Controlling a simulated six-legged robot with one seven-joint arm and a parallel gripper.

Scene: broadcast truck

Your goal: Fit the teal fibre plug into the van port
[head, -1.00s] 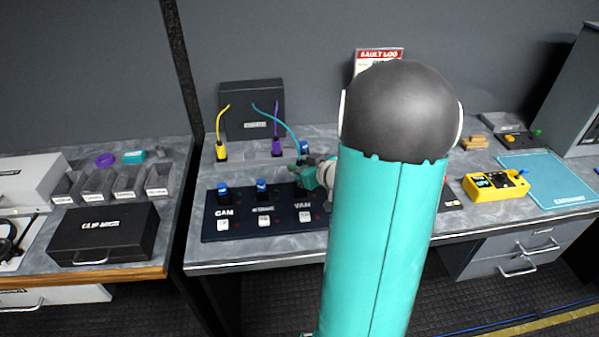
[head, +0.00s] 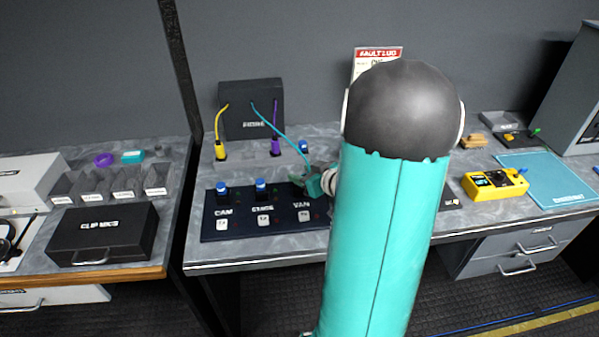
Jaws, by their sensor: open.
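The teal cable (head: 286,134) runs from the dark box at the back down to the right, towards my gripper. The teal plug at its end cannot be made out clearly there. My gripper (head: 299,184) is open, low over the right part of the dark port panel (head: 240,233), just above the VAN label (head: 303,204). The VAN port itself is hidden by the gripper, so I cannot tell whether the plug is in it. The CAM port (head: 222,190) and the STAGE port (head: 261,187) show blue tops.
Behind the panel, a yellow plug (head: 220,150) and a purple plug (head: 275,147) stand in a grey rack, with a blue piece (head: 303,146) at its right. A yellow meter (head: 495,184) lies right. My arm hides the bench's middle.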

